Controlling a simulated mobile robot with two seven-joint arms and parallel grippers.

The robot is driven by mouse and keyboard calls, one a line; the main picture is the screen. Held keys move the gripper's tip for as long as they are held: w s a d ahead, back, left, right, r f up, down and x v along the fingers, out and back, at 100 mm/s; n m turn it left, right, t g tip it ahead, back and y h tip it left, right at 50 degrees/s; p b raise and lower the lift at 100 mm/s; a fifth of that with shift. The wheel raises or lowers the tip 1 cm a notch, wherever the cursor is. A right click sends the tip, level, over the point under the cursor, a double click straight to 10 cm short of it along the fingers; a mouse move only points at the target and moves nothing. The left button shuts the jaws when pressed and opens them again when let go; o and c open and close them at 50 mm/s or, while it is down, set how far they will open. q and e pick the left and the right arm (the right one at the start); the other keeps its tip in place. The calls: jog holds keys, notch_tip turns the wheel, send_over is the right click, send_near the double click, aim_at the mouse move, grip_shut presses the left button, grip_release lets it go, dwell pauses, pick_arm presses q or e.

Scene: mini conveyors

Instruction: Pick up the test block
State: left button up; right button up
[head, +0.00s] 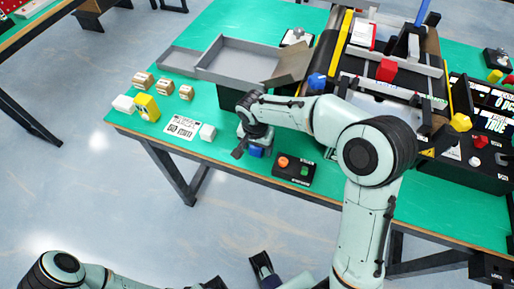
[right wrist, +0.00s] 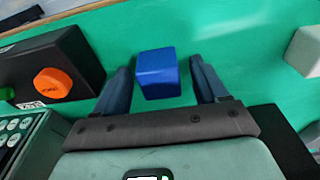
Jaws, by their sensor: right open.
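A blue block (right wrist: 157,73), which I take for the test block, sits on the green table top. In the right wrist view it stands between the two dark fingers of my right gripper (right wrist: 163,88), with a gap on each side. In the head view the blue block (head: 257,152) shows only partly, beneath my right gripper (head: 246,150), near the table's front edge. My right gripper is open and empty, pointing down. Dark fingers of my left gripper (head: 264,268) show at the bottom of the head view, off the table; how far they are apart is unclear.
A button box (head: 295,170) with orange and green buttons stands right of the block. A white block (head: 208,132) and a printed card (head: 182,127) lie left. A grey tray (head: 236,62) and the conveyor (head: 325,55) stand behind. Small boxes (head: 143,80) and a yellow item (head: 147,107) sit further left.

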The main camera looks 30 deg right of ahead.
jog(key=c, duration=1.1)
jog(key=shift+o, duration=0.2)
jog(key=shift+r, duration=0.15)
